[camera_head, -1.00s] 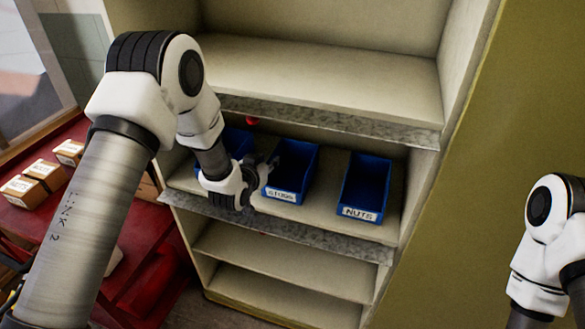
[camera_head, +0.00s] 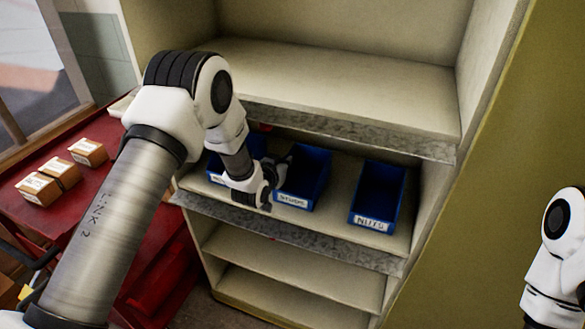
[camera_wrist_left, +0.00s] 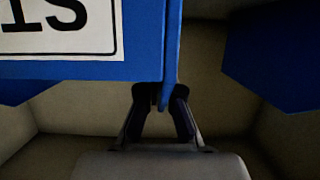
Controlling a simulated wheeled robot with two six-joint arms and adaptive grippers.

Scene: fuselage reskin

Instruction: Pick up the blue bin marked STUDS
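The blue STUDS bin (camera_head: 308,172) stands in the middle of a row of three on the shelf, its label facing front. In the left wrist view its label is cropped and upside down on the blue wall (camera_wrist_left: 125,68). My left gripper (camera_head: 284,172) is at the bin's left front side. In the left wrist view, the dark fingertips (camera_wrist_left: 160,98) converge around the thin edge of the bin wall and look shut on it. The bin appears to rest on the shelf. My right arm is at the right edge of the head view; its gripper is out of view.
The blue NUTS bin (camera_head: 378,190) stands to the right with a gap. Another blue bin (camera_head: 217,168) is to the left, partly behind my arm. A metal-edged shelf (camera_head: 345,128) is above. A red table (camera_head: 95,205) with small boxes (camera_head: 60,172) is left.

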